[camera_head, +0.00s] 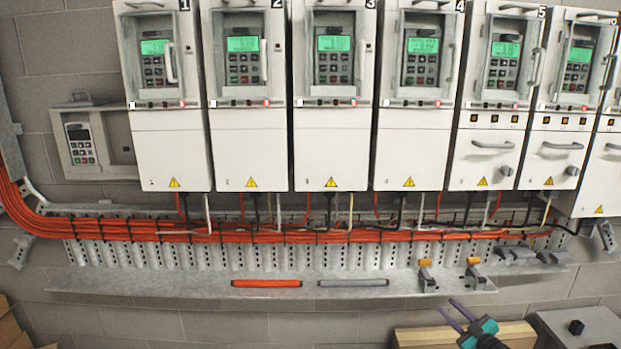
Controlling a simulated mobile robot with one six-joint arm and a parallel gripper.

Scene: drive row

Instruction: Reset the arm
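My gripper (446,305) shows at the bottom right, with two thin purple fingers on a teal and dark body. The fingers point up and left, with a narrow gap between them and nothing held. In the picture it lies just below the front edge of the metal shelf (200,283), over a wooden box. Only the end of my arm shows, at the bottom edge; the rest is out of view.
A row of white numbered drive cabinets (330,156) lines the wall above orange cables (130,230). An orange bar (266,283), a grey bar (352,283) and two orange-topped clamps (427,275) are on the shelf. A wooden box (410,338) and grey box (590,325) stand below.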

